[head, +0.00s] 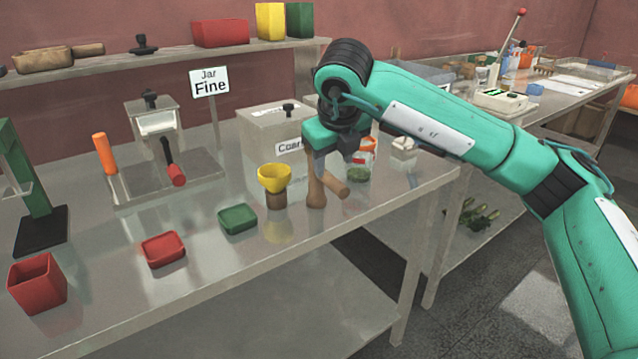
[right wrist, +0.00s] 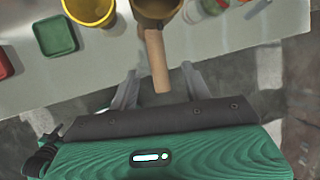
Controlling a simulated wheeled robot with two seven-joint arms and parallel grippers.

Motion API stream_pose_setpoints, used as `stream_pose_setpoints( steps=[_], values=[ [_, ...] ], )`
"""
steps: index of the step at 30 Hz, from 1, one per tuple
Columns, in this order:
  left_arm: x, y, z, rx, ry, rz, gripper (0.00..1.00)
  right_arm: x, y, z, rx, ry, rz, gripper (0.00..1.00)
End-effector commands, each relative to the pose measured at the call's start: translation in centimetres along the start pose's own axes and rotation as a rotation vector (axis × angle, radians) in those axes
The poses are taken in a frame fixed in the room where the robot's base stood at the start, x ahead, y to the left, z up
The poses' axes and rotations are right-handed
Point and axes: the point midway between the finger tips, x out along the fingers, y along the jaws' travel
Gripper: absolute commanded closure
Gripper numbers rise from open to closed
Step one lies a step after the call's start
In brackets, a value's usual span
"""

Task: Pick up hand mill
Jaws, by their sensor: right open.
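The hand mill (head: 316,192) appears to be the brown wooden piece with a light wooden handle, standing near the front edge of the steel table. In the right wrist view its round body (right wrist: 153,22) is at the top, partly cut off, and its handle (right wrist: 157,65) points toward my palm. My right gripper (head: 335,165) is open just above and beside it, hiding part of it in the head view. In the right wrist view the handle shows between the two spread fingers (right wrist: 160,85), with a gap on each side. I cannot tell the height gap. My left gripper is out of view.
A yellow funnel (head: 274,178) on a brown base stands just left of the mill. A glass jar (head: 358,170) is close on its right, and a grey box (head: 265,135) is behind. A green tray (head: 238,218) and red tray (head: 163,249) lie left.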

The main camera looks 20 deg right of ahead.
Motion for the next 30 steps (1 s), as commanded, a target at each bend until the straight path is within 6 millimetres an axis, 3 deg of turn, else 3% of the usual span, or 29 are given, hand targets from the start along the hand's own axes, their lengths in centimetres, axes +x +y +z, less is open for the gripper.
stream_pose_setpoints(
  steps=[3, 14, 22, 29, 30],
  values=[
    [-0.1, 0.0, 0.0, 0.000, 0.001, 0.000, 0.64, 2.3, 0.0, -0.1, -0.001, 0.002, 0.001, 0.51],
    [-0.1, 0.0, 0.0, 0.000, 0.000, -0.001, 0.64, 5.0, 0.1, -0.1, -0.001, 0.002, 0.001, 0.51],
    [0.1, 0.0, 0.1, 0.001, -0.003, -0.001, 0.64, 8.8, 0.4, -0.3, -0.001, 0.002, 0.003, 0.51],
    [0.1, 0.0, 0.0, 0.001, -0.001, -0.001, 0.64, 9.2, 0.4, -0.2, -0.002, 0.000, 0.002, 0.51],
    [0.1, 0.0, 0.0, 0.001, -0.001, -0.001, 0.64, 9.2, 0.4, -0.2, -0.002, 0.000, 0.002, 0.55]
  ],
)
